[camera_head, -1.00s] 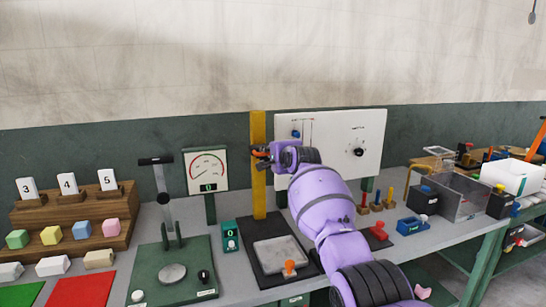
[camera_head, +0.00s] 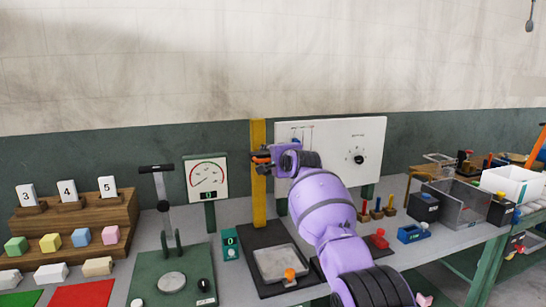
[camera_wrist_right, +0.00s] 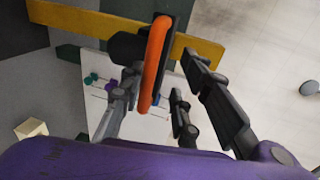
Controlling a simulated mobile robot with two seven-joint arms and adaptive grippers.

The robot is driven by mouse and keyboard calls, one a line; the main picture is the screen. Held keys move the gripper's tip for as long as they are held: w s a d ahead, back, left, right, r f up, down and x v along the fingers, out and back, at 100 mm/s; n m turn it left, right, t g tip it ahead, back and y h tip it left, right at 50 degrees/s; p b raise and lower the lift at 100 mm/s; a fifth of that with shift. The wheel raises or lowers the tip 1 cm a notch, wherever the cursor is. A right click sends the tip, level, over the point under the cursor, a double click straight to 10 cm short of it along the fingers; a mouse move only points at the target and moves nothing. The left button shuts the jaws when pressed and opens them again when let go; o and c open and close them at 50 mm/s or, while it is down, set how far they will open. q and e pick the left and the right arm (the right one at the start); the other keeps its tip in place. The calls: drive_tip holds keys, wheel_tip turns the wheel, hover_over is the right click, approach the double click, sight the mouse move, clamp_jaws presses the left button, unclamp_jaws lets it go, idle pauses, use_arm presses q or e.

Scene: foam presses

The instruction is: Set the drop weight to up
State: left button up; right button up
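The drop weight is a black block (camera_wrist_right: 128,46) with an orange loop handle (camera_wrist_right: 155,62), high on the yellow post (camera_head: 258,202) in the head view. The post also crosses the right wrist view (camera_wrist_right: 85,18). My right gripper (camera_head: 266,161) is at the upper part of the post and hides most of the weight there. In the right wrist view, my right gripper (camera_wrist_right: 162,65) has its fingers apart, one on each side of the handle. A gap shows on the right side; contact on the left side cannot be told. My left gripper is not in view.
Below the post is a black base with a grey tray (camera_head: 278,264) and an orange knob (camera_head: 290,274). A white board (camera_head: 350,140) stands behind my right arm. A lever press (camera_head: 170,225) and a dial gauge (camera_head: 207,177) stand to the left.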

drive_tip(key=shift+f, duration=0.1)
drive_tip(key=shift+s, duration=0.3)
drive_tip(key=v, duration=1.1)
drive_tip(key=shift+s+d, duration=0.2)
